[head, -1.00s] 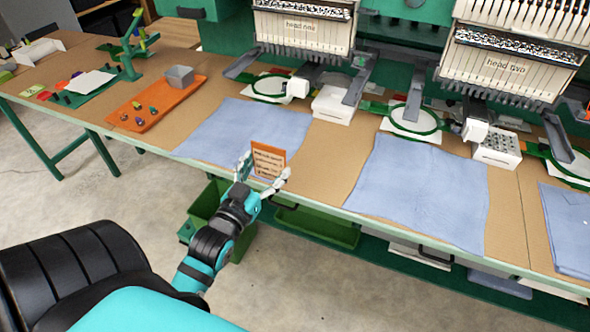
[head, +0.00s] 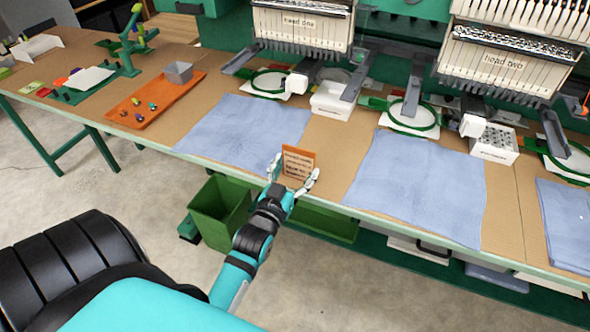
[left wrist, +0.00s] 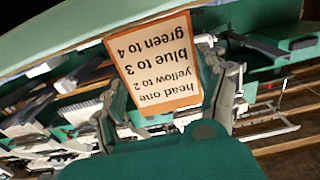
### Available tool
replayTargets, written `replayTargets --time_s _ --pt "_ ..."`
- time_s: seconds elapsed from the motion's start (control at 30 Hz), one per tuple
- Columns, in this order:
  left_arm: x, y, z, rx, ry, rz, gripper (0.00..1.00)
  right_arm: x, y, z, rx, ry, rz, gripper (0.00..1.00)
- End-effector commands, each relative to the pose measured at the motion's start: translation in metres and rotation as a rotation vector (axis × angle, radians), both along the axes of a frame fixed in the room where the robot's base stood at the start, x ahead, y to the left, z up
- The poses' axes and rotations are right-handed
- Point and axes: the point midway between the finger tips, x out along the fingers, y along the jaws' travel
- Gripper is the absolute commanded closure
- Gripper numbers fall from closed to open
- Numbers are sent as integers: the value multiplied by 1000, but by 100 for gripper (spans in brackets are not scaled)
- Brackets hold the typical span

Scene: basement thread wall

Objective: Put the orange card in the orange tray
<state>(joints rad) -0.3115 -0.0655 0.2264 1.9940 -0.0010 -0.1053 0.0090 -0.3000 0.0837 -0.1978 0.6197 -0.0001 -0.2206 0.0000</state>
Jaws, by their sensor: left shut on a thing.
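My left gripper (head: 294,172) is shut on an orange-bordered card (head: 297,163) and holds it upright by its sides, over the table's front edge. In the left wrist view the card (left wrist: 153,62) appears upside down between the fingers (left wrist: 172,105). Its pale face reads "head one, yellow to 2, blue to 3, green to 4". The orange tray (head: 170,98) lies flat on the table to the left, well apart from the card. My right gripper is not in view.
Blue cloths (head: 245,130) lie flat on the tabletop, with bare wood between them. Machine heads one (head: 298,30) and two (head: 502,65) stand behind, with green hoops (head: 270,82). A green bin (head: 220,207) stands below the table edge. A green stand (head: 132,45) is beyond the tray.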

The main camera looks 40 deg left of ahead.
Motion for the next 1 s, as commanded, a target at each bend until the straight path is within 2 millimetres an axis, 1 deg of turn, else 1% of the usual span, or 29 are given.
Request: replayTargets --time_s 0.07,0.1,0.27,0.5,0.6,0.63,0.77,1.0 --pt "0 0 -3 0 1 0 42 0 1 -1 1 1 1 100" --pt "0 0 -3 0 1 0 23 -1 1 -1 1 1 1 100" --pt "0 0 -2 0 1 0 2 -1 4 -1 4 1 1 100" --pt "0 0 -2 0 0 0 2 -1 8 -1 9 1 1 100" --pt "0 0 2 0 -1 0 2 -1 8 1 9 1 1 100" --pt "-4 -1 0 0 1 0 2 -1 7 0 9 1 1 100" --pt "-23 -5 -2 -1 4 0 2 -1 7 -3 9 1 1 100" --pt "-74 -18 -3 -1 6 0 2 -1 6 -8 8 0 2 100"
